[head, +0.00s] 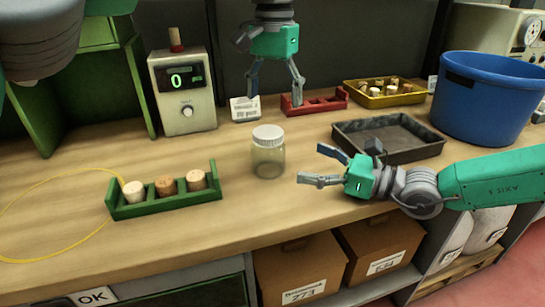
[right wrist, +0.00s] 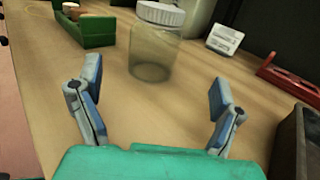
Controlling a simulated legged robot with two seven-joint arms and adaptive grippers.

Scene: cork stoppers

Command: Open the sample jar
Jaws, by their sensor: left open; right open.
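The sample jar (head: 268,158) is clear glass and stands upright on the wooden bench with its white ribbed lid (head: 267,132) on. My right gripper (head: 312,165) is open and empty just right of the jar, its fingers pointing toward it. In the right wrist view the jar (right wrist: 151,52) stands ahead of the open right fingers (right wrist: 155,88), with its lid (right wrist: 160,13) at the top edge. No finger touches it. My left gripper (head: 275,94) is open and empty, pointing down behind the jar near the red rack.
A green rack (head: 165,205) with three corks stands left of the jar. Behind are a scale (head: 183,92), a white label card (head: 245,108) and a red rack (head: 314,103). A dark tray (head: 388,136), yellow tray (head: 385,98) and blue bucket (head: 488,98) occupy the right.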

